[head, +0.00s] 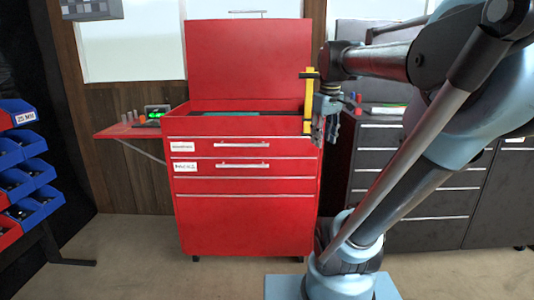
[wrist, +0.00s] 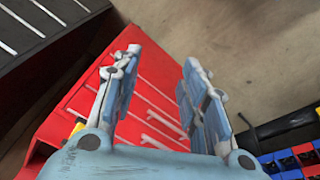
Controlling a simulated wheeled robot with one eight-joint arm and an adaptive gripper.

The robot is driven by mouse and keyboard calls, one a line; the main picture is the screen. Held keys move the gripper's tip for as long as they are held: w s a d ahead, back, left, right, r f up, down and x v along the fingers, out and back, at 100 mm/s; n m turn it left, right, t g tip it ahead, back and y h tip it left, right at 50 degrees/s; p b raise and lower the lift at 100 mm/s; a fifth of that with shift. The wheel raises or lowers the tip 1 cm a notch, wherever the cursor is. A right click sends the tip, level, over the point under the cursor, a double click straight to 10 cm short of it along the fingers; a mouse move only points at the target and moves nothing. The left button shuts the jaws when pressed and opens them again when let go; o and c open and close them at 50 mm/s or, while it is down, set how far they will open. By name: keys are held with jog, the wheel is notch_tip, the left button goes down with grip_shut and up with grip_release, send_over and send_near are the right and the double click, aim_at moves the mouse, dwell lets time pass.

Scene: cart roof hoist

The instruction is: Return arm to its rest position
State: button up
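The red cart (head: 245,220) stands in the middle of the head view with its roof lid (head: 248,65) raised upright. A yellow upright bar with black parts (head: 308,100) is at the cart's right side, and a bit of yellow shows in the wrist view (wrist: 78,127). My gripper (head: 326,118) is beside the cart's top right edge, close to the yellow bar; I cannot tell whether they touch. In the wrist view my gripper (wrist: 160,60) has its two fingers wide apart, with nothing held between them. The red cart front (wrist: 150,95) shows beyond the fingers.
A red side shelf (head: 130,130) with small items and a green-lit display (head: 157,111) sticks out on the cart's left. Blue and red bins (head: 25,180) stand at the far left. Dark drawer cabinets (head: 430,215) are at the right. Floor in front is clear.

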jog(key=s+f+m, duration=0.3)
jog(key=s+f, duration=0.4)
jog(key=f, duration=0.4)
jog(key=s+f+m, duration=0.2)
jog(key=s+f, duration=0.5)
jog(key=f, duration=0.5)
jog(key=shift+s+m, duration=0.3)
jog(key=shift+m, duration=0.1)
jog(key=shift+w+f, duration=0.15)
jog(key=shift+w, duration=0.35)
jog(key=shift+c, duration=0.6)
